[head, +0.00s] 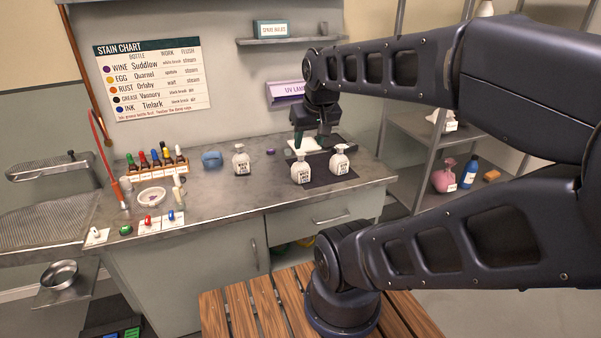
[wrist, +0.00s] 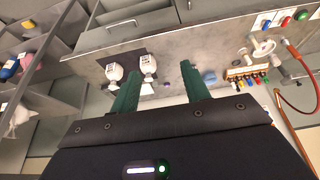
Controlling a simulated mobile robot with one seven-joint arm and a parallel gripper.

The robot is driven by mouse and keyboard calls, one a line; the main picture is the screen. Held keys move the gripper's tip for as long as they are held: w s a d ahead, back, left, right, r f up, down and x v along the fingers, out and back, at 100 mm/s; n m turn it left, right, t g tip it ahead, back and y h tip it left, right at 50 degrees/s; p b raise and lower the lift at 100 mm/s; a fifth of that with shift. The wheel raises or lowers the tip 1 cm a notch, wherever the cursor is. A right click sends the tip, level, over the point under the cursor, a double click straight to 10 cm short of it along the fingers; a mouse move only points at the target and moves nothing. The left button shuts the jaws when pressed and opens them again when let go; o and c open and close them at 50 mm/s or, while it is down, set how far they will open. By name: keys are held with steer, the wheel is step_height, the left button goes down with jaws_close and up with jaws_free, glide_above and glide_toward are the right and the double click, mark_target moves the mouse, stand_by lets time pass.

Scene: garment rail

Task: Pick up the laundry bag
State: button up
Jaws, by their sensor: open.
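A pink, rounded sack with a white tag, which looks like the laundry bag (head: 444,178), stands on a shelf of the grey rack at the right in the head view. It also shows small at the left edge of the wrist view (wrist: 26,61). My gripper (head: 311,141) is over the back of the counter, well to the left of the bag and apart from it. In the wrist view its two green fingers (wrist: 160,76) are spread, with nothing held between them.
A blue bottle (head: 470,172) and an orange sponge (head: 491,175) stand right of the bag. A white bundle (head: 441,120) is on the shelf above. White bottles (head: 340,162) stand on the counter near my gripper. A wooden slatted surface (head: 245,315) is in front.

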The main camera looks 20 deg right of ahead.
steer(key=m+g+h, duration=0.1)
steer(key=m+h, duration=0.2)
steer(key=m, duration=0.5)
glide_above(300, 155)
steer(key=s+a, duration=0.2)
steer(key=s, duration=0.1)
step_height(300, 155, down, 16)
steer(key=shift+w+x, duration=0.1)
steer(key=shift+x, duration=2.45)
steer(key=shift+w+x, duration=0.15)
steer(key=shift+x, duration=2.45)
steer(key=shift+r, duration=0.1)
jaws_close()
